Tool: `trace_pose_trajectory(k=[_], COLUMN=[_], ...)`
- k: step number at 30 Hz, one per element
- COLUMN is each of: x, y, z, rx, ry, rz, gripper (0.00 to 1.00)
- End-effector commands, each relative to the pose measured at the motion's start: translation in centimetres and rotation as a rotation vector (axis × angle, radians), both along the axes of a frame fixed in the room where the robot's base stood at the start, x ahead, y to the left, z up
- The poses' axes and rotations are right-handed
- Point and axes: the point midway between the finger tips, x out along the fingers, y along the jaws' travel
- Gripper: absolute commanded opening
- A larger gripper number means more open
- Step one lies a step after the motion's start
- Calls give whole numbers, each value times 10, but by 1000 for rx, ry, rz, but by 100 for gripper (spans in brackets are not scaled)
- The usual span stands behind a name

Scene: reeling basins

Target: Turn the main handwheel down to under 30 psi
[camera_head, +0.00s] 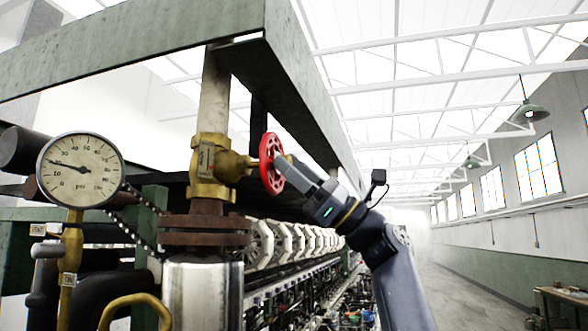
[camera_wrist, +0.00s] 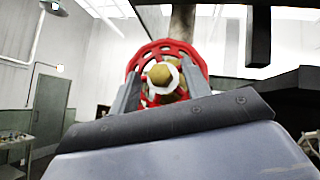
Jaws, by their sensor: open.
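The red main handwheel (camera_head: 271,163) sits on a brass valve (camera_head: 212,165) on a vertical pipe, its face turned to the right in the head view. My gripper (camera_head: 284,165) comes from the right with its fingertips at the wheel. In the wrist view, the handwheel (camera_wrist: 152,51) is straight ahead, and my gripper (camera_wrist: 160,88) is open, with a finger on each side of the brass hub and white nut. I cannot tell whether the fingers touch the wheel. The psi gauge (camera_head: 80,171) is at left; its needle points left and slightly up, near 20.
A green steel beam (camera_head: 140,45) runs above the valve and wheel. A rusty flange (camera_head: 205,234) and a bright metal cylinder (camera_head: 204,290) stand below. A row of reeling machinery (camera_head: 290,245) extends behind. The aisle floor (camera_head: 455,270) at right is clear.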

Motion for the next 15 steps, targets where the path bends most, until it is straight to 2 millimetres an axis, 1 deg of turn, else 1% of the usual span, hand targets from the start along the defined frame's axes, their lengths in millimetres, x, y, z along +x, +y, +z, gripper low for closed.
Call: trace_pose_trajectory(k=[4, 8, 15], x=[0, 0, -2], y=[-2, -11, -47], z=[-2, -13, -46], rx=[0, 1, 1], ry=[1, 2, 1], rz=[-1, -2, -3], gripper=[45, 45, 45])
